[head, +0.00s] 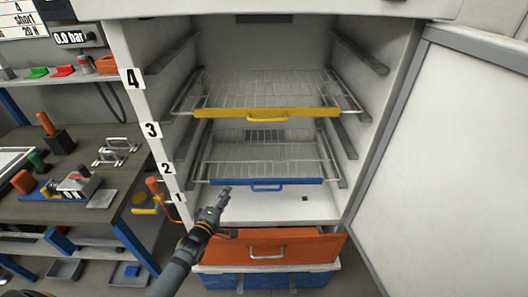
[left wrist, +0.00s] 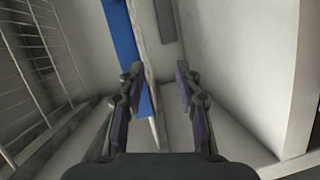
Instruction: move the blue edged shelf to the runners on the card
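The blue edged shelf (head: 262,182), a wire shelf with a blue front strip and handle, sits low in the open cabinet, near labels 2 and 1; I cannot tell which runners bear it. The card (head: 18,22) at the top left is cut off; "4", "short" and "20 N" show. My left gripper (head: 224,191) is in front of the left part of the blue edge. In the left wrist view its fingers (left wrist: 158,78) are apart and look empty, with the blue edge (left wrist: 122,35) behind the left finger. Contact is unclear. My right gripper is out of view.
A yellow edged shelf (head: 265,113) sits above the blue one. Bare runners (head: 360,50) show near the top, by label 4 (head: 132,78). An orange drawer (head: 268,247) is below. The open door (head: 455,155) stands right; a cluttered bench (head: 110,180) stands left.

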